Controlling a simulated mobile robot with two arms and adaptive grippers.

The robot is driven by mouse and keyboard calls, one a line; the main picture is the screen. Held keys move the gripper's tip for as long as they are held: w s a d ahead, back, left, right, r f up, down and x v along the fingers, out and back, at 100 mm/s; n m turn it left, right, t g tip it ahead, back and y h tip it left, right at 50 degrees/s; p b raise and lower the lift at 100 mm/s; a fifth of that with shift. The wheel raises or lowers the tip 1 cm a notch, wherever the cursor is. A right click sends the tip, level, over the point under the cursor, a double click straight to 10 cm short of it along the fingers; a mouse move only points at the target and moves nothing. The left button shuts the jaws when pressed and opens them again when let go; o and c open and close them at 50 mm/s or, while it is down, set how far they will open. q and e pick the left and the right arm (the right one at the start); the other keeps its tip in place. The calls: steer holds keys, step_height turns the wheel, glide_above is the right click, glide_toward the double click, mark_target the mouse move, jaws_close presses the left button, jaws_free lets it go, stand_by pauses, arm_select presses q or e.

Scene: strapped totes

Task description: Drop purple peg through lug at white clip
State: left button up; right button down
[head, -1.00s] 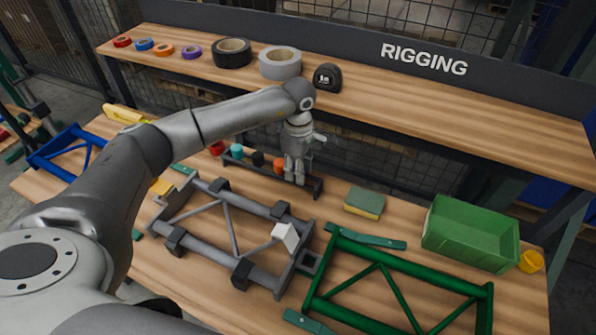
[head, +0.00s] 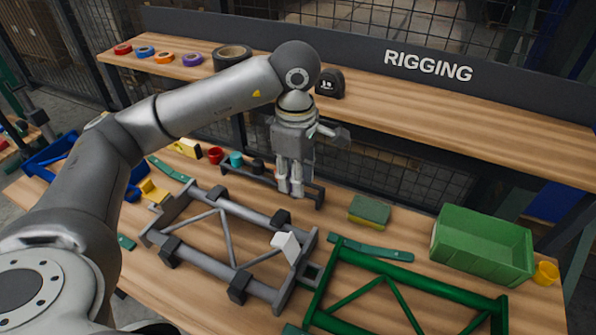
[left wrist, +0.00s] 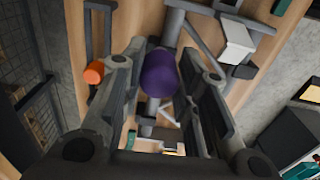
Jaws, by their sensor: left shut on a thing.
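My left gripper (head: 291,192) is above the right end of the dark peg rack (head: 232,172). In the left wrist view it is shut on the purple peg (left wrist: 160,75), whose rounded end shows between the fingers. The head view hides the peg behind the gripper. The white clip (head: 286,247) sits on the right end of the grey frame (head: 190,262), in front of the gripper. It also shows in the left wrist view (left wrist: 237,40). A square grey lug (head: 311,273) sticks out from that frame end, beside the clip. My right gripper is out of view.
Red (head: 215,155), teal (head: 236,158) and black (head: 257,165) pegs stand in the rack; an orange peg (left wrist: 95,73) shows in the wrist view. A green frame (head: 385,275), sponge (head: 369,210) and green bin (head: 484,240) lie right. The shelf (head: 450,105) is behind.

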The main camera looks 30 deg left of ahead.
arm_select(q)
step_height(320, 180, up, 6)
steer(key=s+d+p, duration=0.1)
steer(key=s+p, duration=0.1)
steer(key=shift+s+r, duration=0.2)
steer(key=shift+s, duration=0.1)
steer(key=shift+d+p, duration=0.1)
steer(key=shift+p, duration=0.2)
stand_by(0.9)
